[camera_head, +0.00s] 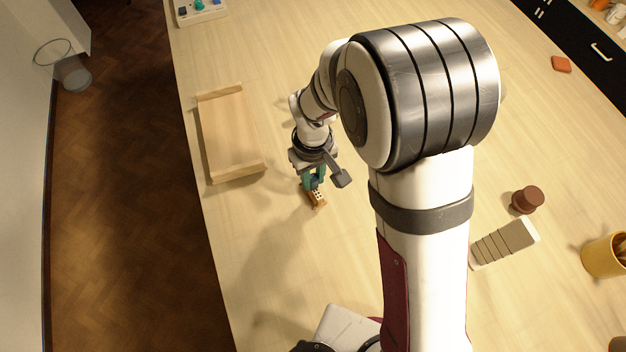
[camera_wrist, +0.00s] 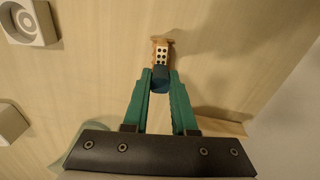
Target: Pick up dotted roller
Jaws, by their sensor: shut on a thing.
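The dotted roller (camera_head: 317,199) is a small tan wooden piece with a pale, dark-dotted face, near the middle of the table in the head view. It also shows in the wrist view (camera_wrist: 163,52), just beyond my fingertips. My gripper (camera_head: 313,182) has teal fingers and points down at the roller. In the wrist view my gripper (camera_wrist: 160,79) is shut on the roller's dark blue end, with a fingertip on each side. The fingers hide part of that end. I cannot tell whether the roller touches the table.
A shallow wooden tray (camera_head: 205,140) lies left of my gripper. A brown knob-shaped piece (camera_head: 527,199), a strip of pale tiles (camera_head: 505,242) and a yellow cup (camera_head: 603,256) stand on the right. An orange block (camera_head: 561,64) lies far right. Bare table surrounds the roller.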

